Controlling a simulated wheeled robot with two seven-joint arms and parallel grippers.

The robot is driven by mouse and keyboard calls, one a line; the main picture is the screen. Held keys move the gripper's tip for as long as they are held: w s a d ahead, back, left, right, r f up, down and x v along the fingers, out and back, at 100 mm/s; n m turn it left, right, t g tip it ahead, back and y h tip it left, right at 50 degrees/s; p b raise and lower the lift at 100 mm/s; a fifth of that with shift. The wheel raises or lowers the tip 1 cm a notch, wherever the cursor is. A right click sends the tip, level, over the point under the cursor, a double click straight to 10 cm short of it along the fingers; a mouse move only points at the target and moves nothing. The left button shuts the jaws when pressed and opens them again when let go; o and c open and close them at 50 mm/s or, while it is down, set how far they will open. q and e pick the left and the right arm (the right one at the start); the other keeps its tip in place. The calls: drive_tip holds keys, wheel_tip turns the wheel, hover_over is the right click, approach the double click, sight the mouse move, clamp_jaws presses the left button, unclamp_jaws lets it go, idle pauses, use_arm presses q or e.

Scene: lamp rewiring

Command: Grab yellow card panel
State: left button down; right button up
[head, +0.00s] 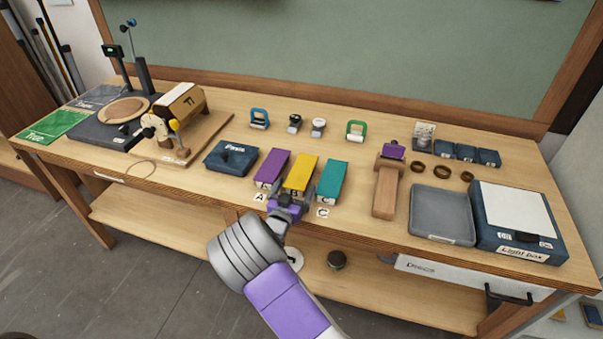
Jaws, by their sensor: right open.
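The yellow card panel (301,174) is a yellow-topped block lying on the workbench, with a "B" on its near end. It lies between a purple block (270,170) labelled "A" and a teal block (331,180) by the label "C". My right gripper (294,196) is open at the near end of the yellow one, with its fingers close to that end. I cannot tell whether the fingers touch it. The gripper and wrist hide part of its near edge. My left gripper is not in view.
A dark blue box (231,158) is left of the blocks. A wooden stand (386,190), a grey tray (443,213) and a light box (518,217) are to the right. Small stamps and clips line the back. A wooden device (181,112) stands at left.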

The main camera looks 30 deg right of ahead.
drive_tip(key=shift+x, duration=0.8)
drive_tip(key=c, duration=1.1)
